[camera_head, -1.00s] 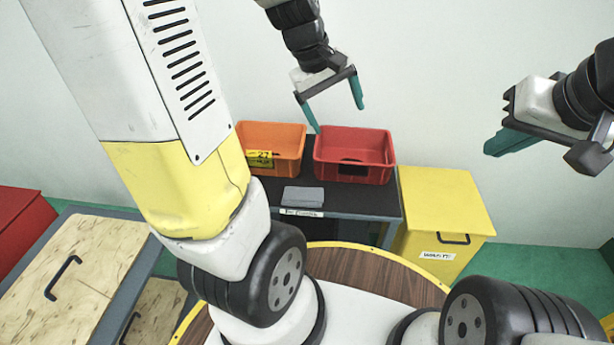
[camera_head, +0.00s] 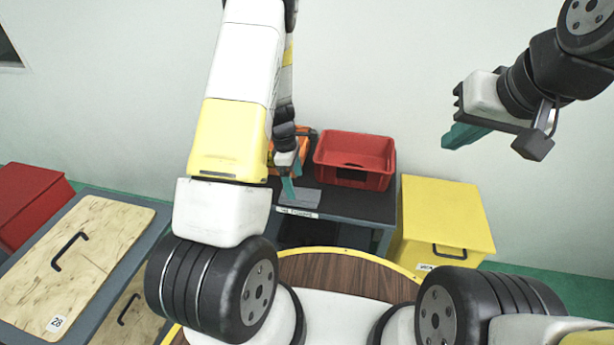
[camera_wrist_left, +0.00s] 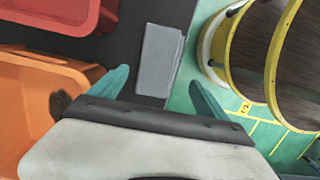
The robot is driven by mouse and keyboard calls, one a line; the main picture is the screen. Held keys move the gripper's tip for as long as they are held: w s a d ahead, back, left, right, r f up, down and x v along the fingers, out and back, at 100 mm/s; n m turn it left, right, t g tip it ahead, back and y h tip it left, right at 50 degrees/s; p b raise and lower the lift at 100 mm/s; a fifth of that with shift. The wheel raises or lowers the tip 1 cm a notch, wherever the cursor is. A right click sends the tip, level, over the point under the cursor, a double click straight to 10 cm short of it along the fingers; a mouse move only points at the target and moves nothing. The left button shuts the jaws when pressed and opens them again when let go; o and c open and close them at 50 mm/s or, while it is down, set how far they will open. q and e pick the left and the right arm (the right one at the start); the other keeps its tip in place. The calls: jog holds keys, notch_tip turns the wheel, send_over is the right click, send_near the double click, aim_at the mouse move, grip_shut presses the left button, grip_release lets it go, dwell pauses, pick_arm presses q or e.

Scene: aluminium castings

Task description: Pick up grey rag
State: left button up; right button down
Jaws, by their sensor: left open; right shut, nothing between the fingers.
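The grey rag (camera_head: 306,198) lies flat and folded near the front edge of the dark table, in front of the red bin. In the left wrist view the rag (camera_wrist_left: 158,60) lies ahead of the fingers, between their lines. My left gripper (camera_head: 292,180) is open and empty above the table, just behind and left of the rag; it also shows in the left wrist view (camera_wrist_left: 158,92). My right gripper (camera_head: 468,134) is shut and empty, raised in front of the wall at the right.
The red bin (camera_head: 354,182) and the orange bin (camera_head: 302,166), partly hidden by my left arm, stand on the dark table (camera_head: 372,208). A yellow cabinet (camera_head: 440,215) stands right of it. A wooden-topped cabinet (camera_head: 100,235) stands at the left.

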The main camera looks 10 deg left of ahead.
aim_at(300, 194)
pick_arm(q)
jog(key=f, duration=0.1)
jog(key=d+f, duration=0.1)
jog(key=f, duration=0.3)
jog(key=shift+w+d+f, duration=0.15)
jog(key=shift+w+d, duration=0.05)
jog(key=shift+w, duration=0.1)
jog(key=c, duration=1.4)
